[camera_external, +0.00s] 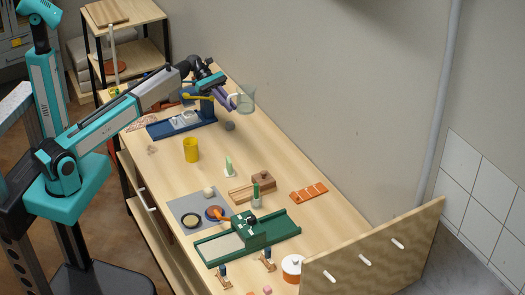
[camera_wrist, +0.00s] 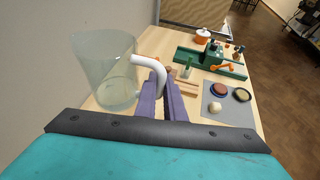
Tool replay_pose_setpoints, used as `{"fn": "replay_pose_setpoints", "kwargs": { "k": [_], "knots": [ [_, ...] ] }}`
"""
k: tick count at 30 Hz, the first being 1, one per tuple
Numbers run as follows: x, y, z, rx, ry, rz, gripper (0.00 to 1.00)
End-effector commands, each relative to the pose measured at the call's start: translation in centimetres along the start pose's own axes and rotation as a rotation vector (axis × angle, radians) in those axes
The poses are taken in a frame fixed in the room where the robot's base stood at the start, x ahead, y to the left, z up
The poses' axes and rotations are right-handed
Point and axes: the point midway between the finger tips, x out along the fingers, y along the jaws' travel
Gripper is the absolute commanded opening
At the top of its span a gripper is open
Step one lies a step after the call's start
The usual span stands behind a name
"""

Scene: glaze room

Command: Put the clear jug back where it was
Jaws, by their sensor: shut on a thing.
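The clear jug (camera_external: 247,98) is see-through and pale green, with a white handle. My gripper (camera_external: 233,101) is shut on it and holds it above the far part of the table, near the wall. In the wrist view the jug (camera_wrist: 105,78) is left of the fingers, a little tilted. Its white handle (camera_wrist: 150,65) reaches to the purple fingertips (camera_wrist: 161,82). The jug looks empty. A dark round spot (camera_external: 229,126) lies on the table below the gripper; I cannot tell whether it is a thing or a shadow.
A blue base (camera_external: 160,130) with a blue stand is left of my gripper. A yellow cup (camera_external: 190,150) stands nearer. The wall bounds the right.

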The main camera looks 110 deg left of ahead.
Motion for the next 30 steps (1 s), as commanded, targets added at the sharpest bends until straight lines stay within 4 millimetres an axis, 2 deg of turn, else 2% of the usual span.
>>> {"fn": "replay_pose_setpoints", "kwargs": {
  "k": [1,6,18,26,30],
  "knots": [
    [1.4,0.7,0.1,0.002,-0.002,0.001,0.00],
    [4.4,1.9,1.8,-0.003,-0.008,0.010,0.00],
    [8.5,3.3,4.2,-0.010,-0.021,0.023,0.00],
    [9.3,3.1,1.7,-0.013,-0.021,0.023,0.00],
    [10.2,3.0,-0.5,-0.013,-0.021,0.023,0.00]
  ]
}}
